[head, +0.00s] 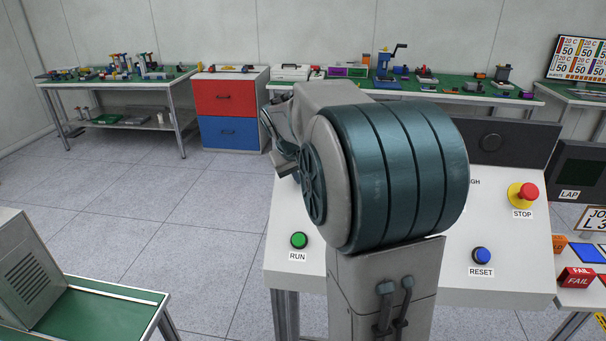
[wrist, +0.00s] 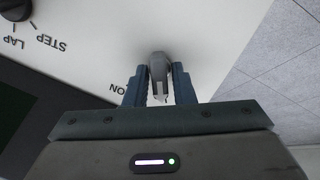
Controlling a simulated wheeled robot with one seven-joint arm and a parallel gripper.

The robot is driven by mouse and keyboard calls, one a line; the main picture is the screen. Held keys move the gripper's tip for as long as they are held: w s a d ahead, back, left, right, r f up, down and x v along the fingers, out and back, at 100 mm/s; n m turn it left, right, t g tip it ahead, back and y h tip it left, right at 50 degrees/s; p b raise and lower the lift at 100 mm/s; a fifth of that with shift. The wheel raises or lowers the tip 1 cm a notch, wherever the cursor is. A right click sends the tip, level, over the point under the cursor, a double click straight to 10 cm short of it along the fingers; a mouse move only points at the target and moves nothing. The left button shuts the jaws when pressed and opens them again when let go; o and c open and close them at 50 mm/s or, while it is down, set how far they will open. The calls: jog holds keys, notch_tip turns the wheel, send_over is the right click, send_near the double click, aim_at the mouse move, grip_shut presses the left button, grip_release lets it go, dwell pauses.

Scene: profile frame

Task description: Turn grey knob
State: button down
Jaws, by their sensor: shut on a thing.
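The grey knob (wrist: 159,62) is on the white panel (wrist: 215,30) in the wrist view, between the two dark blue fingers of my gripper (wrist: 159,78). My gripper is shut on it, one finger on each side. Part of a label ending in "ON" shows just left of the fingers. In the head view my arm hides the grey knob and the fingers; the white console (head: 525,250) shows around the arm.
A black knob (wrist: 14,8) marked LAP and STEP is at the wrist view's upper left. In the head view the console carries a green RUN button (head: 299,240), a blue RESET button (head: 481,256) and a red STOP button (head: 528,191). Open floor lies left.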

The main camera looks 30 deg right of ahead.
jog(key=shift+w+a+r+n, duration=0.1)
jog(key=shift+r+n, duration=0.1)
jog(key=shift+n, duration=0.4)
jog(key=c, duration=1.4)
grip_release()
jog(key=shift+c, duration=0.2)
jog(key=shift+f, duration=0.1)
jog(key=v, duration=1.4)
jog(key=shift+b, duration=0.3)
jog(key=shift+a+f, duration=0.1)
jog(key=shift+f, duration=0.05)
jog(key=s+a+f+y, duration=0.1)
jog(key=s+a+f, duration=0.2)
jog(key=s+f, duration=0.3)
jog(key=s+a+f+g+y, duration=0.1)
jog(key=s+a+f+y, duration=0.1)
jog(key=s+f, duration=0.5)
jog(key=s+a+f+y, duration=0.1)
jog(key=s+a+f, duration=0.4)
jog(key=s+f, duration=0.1)
jog(key=shift+s+f, duration=0.2)
jog(key=shift+s, duration=0.7)
